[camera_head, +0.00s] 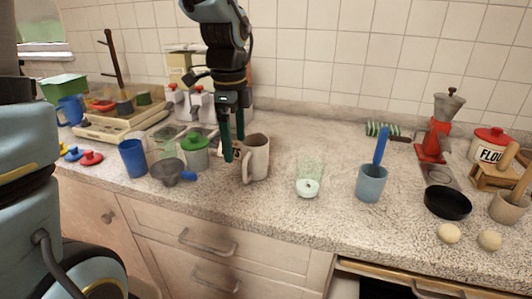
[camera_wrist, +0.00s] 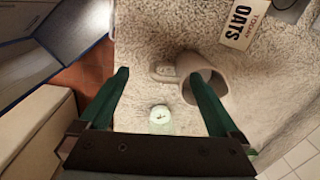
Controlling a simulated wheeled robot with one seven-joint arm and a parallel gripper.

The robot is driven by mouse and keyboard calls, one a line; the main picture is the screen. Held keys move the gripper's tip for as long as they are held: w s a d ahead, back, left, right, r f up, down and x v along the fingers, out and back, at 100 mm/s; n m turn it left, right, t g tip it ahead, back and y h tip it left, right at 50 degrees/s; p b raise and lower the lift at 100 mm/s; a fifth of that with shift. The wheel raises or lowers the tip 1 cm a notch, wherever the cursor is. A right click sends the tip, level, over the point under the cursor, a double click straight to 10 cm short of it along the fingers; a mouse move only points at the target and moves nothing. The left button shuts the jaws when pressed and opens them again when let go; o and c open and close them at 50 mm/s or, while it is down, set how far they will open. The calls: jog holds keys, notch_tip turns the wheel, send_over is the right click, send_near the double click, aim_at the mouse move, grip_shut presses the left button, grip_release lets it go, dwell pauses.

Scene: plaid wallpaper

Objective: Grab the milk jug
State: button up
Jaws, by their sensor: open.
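The milk jug is most likely the beige jug (camera_head: 258,160) with a side handle, upright near the counter's middle. In the wrist view the jug (camera_wrist: 209,68) shows its open mouth, with its handle on the left. My gripper (camera_head: 234,148) points down at the jug's left side, by the handle. In the wrist view my gripper (camera_wrist: 158,76) is open, its fingers wide apart with the handle between their tips. The right finger overlaps the jug's body; whether it touches, I cannot tell. Nothing is held.
A green-lidded jar (camera_head: 195,155), a grey strainer (camera_head: 170,172) and a blue cup (camera_head: 132,158) stand left of the jug. A clear glass item with a white end (camera_head: 308,187) is to its right, then a blue-grey cup (camera_head: 371,184).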

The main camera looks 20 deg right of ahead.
aim_at(252, 163)
jog(key=shift+m, duration=0.4)
jog(key=f, duration=0.1)
jog(key=d+f, duration=0.1)
jog(key=f, duration=0.3)
jog(key=shift+d+f+p, duration=0.2)
jog(key=shift+d+p, duration=0.15)
jog(key=shift+s+d+f+p, duration=0.15)
jog(key=shift+f+p, duration=0.25)
jog(key=shift+f, duration=0.95)
jog(key=shift+s+d+f+p, duration=0.15)
jog(key=shift+f+p, duration=0.25)
jog(key=shift+f, duration=0.9)
jog(key=shift+w, duration=0.1)
jog(key=shift+c, duration=0.3)
grip_shut()
